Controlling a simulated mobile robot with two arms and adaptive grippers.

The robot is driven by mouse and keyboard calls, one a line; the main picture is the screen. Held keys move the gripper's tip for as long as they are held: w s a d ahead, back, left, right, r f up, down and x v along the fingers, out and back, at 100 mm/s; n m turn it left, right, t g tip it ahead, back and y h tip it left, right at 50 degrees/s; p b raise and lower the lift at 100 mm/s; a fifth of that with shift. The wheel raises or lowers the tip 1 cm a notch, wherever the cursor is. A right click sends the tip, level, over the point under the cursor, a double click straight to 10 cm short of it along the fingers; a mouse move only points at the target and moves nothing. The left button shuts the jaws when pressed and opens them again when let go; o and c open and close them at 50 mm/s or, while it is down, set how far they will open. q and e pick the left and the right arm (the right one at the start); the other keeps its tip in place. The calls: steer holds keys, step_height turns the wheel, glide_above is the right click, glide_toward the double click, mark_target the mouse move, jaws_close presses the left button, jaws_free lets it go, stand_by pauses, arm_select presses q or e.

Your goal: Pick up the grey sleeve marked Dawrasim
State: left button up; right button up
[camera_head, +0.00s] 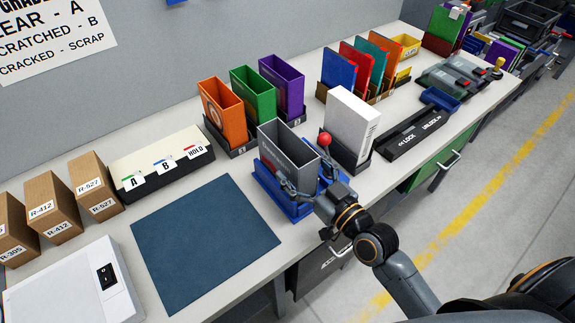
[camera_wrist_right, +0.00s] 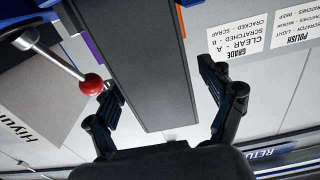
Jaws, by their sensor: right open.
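The grey sleeve (camera_head: 280,157) stands upright in a blue holder (camera_head: 268,190) on the workbench. Its side lettering is too small to read. My right gripper (camera_head: 307,180) is open at the sleeve's near side, with its fingers apart. In the right wrist view, the grey sleeve (camera_wrist_right: 145,65) runs between the two spread fingers of the right gripper (camera_wrist_right: 165,105). I see gaps on both sides there, and no clear contact. My left gripper is not in view.
A red-knobbed lever (camera_head: 324,138) rises close beside the right gripper. A white box (camera_head: 350,122) stands right of the sleeve. Orange (camera_head: 221,108), green (camera_head: 252,95) and purple (camera_head: 282,85) sleeves stand behind it. A dark blue mat (camera_head: 205,240) lies bare at left.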

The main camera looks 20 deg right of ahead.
mark_target(292, 158)
steer(key=x, duration=0.3)
steer(key=shift+w+a+p, duration=0.15)
steer(key=shift+w+p, duration=0.15)
steer(key=shift+w, duration=0.1)
steer(key=shift+s, duration=0.1)
steer(key=shift+c, duration=0.2)
steer(key=c, duration=1)
steer(key=shift+r, duration=0.1)
steer(key=shift+c, duration=0.2)
